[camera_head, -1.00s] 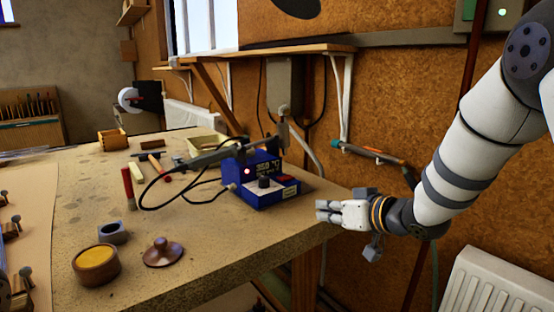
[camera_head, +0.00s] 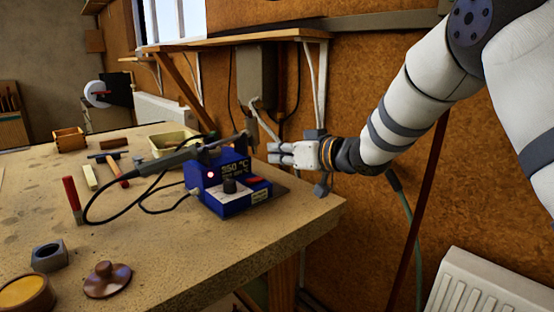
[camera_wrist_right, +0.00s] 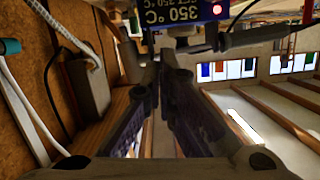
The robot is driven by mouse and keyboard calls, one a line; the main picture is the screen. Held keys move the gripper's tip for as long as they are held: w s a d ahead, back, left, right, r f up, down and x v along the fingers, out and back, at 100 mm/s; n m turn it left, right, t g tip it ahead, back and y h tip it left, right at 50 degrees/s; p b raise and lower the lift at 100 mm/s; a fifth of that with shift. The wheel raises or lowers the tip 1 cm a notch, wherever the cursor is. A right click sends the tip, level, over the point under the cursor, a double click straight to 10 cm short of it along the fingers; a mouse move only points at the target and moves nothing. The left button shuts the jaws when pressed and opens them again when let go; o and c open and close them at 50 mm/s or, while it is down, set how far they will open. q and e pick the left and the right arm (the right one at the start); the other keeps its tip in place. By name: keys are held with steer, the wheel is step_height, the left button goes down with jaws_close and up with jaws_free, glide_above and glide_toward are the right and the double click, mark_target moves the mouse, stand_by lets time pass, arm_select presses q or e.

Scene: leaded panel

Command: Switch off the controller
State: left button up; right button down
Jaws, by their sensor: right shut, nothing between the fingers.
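The controller (camera_head: 228,188) is a blue box on the bench near its right edge. Its display reads 350 °C, a red light glows on its front, and it has a dark knob and a red switch (camera_head: 253,181) at its right. A soldering iron (camera_head: 182,156) lies in a holder above it, with a black cable. My right gripper (camera_head: 270,153) is shut and empty, to the right of the controller, apart from it, pointing left. In the right wrist view the controller (camera_wrist_right: 185,10) shows at the top, beyond the shut fingers (camera_wrist_right: 158,58). My left gripper is not in view.
The wooden bench (camera_head: 200,245) holds a red-handled tool (camera_head: 72,200), a grey nut-like block (camera_head: 49,256), a brown knobbed lid (camera_head: 107,279) and a tray (camera_head: 172,141). A shelf (camera_head: 250,37) hangs on the wall behind. A white radiator (camera_head: 490,285) stands at the lower right.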

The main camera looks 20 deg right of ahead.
steer(key=b, duration=0.1)
glide_above(259, 185)
steer(key=f, duration=0.2)
steer(key=shift+d+f, duration=0.35)
steer(key=shift+f, duration=0.05)
steer(key=shift+w+a+f, duration=0.1)
steer(key=shift+a+f, duration=0.05)
steer(key=shift+f, duration=0.45)
steer(key=shift+a+f, duration=0.15)
steer(key=shift+f, duration=0.45)
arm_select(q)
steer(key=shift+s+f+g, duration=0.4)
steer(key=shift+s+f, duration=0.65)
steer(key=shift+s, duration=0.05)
arm_select(e)
steer(key=shift+f, duration=0.35)
